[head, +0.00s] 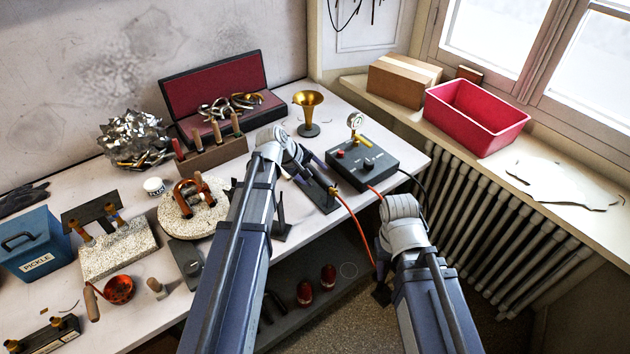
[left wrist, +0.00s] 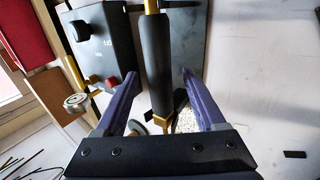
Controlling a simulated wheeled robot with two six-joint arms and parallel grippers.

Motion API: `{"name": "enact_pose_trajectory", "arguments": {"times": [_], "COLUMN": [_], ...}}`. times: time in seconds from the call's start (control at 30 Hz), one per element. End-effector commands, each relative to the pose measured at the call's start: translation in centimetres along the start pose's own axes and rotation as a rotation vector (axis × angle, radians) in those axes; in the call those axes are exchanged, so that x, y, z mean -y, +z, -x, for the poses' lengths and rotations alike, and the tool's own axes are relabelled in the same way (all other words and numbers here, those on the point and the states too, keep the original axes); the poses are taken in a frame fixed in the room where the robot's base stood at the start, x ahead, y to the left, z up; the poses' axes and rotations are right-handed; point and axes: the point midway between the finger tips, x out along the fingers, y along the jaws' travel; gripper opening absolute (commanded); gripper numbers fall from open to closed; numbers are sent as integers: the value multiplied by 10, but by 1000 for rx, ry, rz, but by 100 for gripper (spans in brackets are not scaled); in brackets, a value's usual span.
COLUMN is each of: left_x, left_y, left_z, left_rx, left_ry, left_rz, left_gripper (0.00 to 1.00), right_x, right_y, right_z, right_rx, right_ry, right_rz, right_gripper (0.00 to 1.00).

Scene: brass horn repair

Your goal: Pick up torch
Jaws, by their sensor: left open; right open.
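The torch has a black cylindrical handle (left wrist: 154,65) and brass parts. It lies lengthwise between the fingers of my left gripper (left wrist: 160,78) in the left wrist view. The fingers are apart, one each side, with visible gaps to the handle. In the head view the torch's brass end (head: 333,189) shows with a red hose running from it, just beyond my left gripper (head: 305,168), which hides part of the torch. My right gripper (head: 381,288) is low, off the table's front edge, empty; its fingers are small and partly hidden.
A black control box (head: 375,165) with a gauge stands just right of the torch; it also shows in the left wrist view (left wrist: 105,45). A brass funnel (head: 308,110) stands behind. A wooden tool block (head: 210,156) and soldering board (head: 192,215) lie left. A radiator (head: 480,205) is right.

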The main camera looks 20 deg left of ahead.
Motion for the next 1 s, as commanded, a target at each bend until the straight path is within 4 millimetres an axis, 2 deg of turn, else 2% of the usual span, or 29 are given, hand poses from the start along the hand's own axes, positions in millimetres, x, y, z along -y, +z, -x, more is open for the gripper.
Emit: {"name": "enact_pose_trajectory", "arguments": {"times": [0.03,0.07,0.33,0.9,1.0], "left_x": [2,2,0,0,0], "left_y": [-1,-1,0,0,0], "left_z": [-11,-13,-12,-12,-12], "left_rx": [0,0,0,0,0], "left_ry": [0,0,0,0,0], "left_rz": [-1,-1,0,0,0], "left_gripper": [72,72,72,8,0], "right_x": [1,1,1,1,1], "right_y": [-1,-1,-1,-1,-1], "right_z": [-10,-12,-10,-10,-10], "right_rx": [0,0,0,0,0], "right_ry": [0,0,0,0,0], "right_rz": [0,0,0,0,0], "right_gripper": [50,50,50,50,50]}}
